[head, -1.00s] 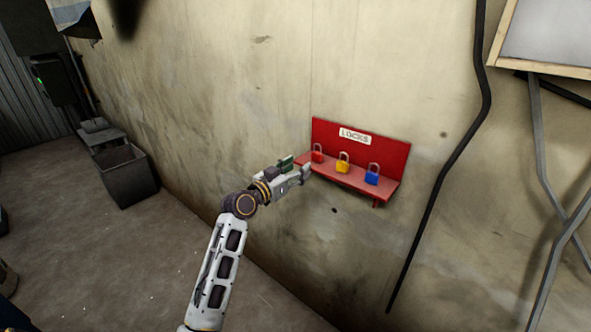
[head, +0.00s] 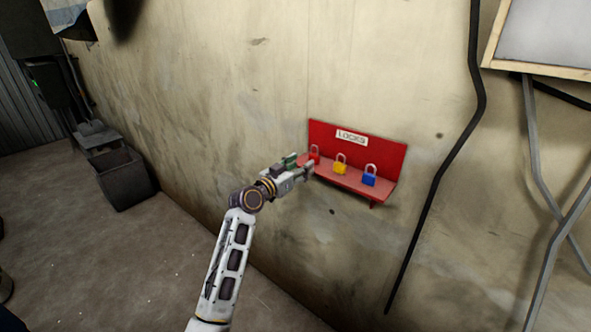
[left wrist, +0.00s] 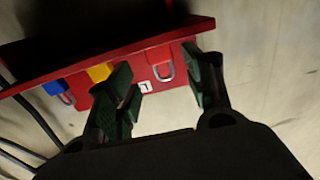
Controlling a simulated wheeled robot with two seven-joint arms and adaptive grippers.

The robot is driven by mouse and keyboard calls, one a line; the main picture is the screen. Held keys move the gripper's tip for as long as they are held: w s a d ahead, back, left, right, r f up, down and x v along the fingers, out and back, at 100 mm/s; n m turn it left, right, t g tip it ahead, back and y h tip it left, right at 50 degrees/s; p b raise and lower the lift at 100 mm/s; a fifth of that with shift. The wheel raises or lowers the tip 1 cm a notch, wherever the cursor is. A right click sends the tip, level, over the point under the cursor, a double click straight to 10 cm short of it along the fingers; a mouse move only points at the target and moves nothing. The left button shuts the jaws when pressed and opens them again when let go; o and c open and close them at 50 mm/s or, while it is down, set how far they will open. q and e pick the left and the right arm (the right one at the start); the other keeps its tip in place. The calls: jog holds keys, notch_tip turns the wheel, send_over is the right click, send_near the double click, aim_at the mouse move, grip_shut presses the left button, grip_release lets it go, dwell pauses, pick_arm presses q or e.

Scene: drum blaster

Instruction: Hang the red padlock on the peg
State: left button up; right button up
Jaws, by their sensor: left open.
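The red padlock (head: 315,156) stands at the left end of the red shelf, shackle up. Its lower part is partly hidden by my left gripper (head: 302,166) in the head view. In the left wrist view the red padlock (left wrist: 158,55) shows between the two green-padded fingers of the open, empty left gripper (left wrist: 162,84). I cannot tell from the pictures whether the fingers touch it. My right gripper is in neither view. I see no peg in these frames.
A red wall shelf (head: 381,190) labelled LOCKS also carries a yellow padlock (head: 340,168) and a blue padlock (head: 369,181). A black cable (head: 446,165) runs down the wall to the right. A grey bin (head: 126,181) stands on the floor at left.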

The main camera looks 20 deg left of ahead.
aim_at(312, 155)
pick_arm(q)
jog(key=shift+x, duration=1.3)
jog(key=shift+b+x, duration=0.45)
jog(key=shift+x, duration=1.6)
jog(key=shift+c, duration=0.3)
jog(key=c, duration=0.7)
jog(key=shift+c, duration=0.2)
jog(key=shift+r+p, duration=0.45)
jog(key=shift+r, duration=0.15)
jog(key=shift+s, duration=0.1)
